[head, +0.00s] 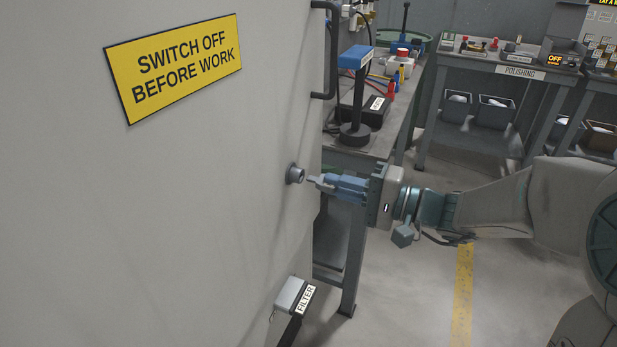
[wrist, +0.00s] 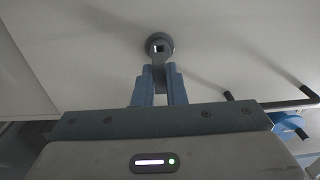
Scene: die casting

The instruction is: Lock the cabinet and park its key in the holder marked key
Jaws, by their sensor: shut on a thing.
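The grey cabinet (head: 180,230) fills the left of the head view. Its round lock (head: 295,173) stands out from the door near the right edge; it also shows at the top of the wrist view (wrist: 160,42). My gripper (head: 322,182) has blue fingers shut on a small grey key (head: 313,178), pointing at the lock. In the wrist view the key (wrist: 159,74) sits between the fingers, in line with the lock. The key tip looks just short of the lock face; I cannot tell whether it touches. No holder marked key is visible.
A black door handle (head: 325,50) is above the lock. A holder marked FILTER (head: 293,296) is low by the cabinet edge. A cluttered bench (head: 375,143) stands behind my gripper, and a polishing table (head: 475,62) farther back.

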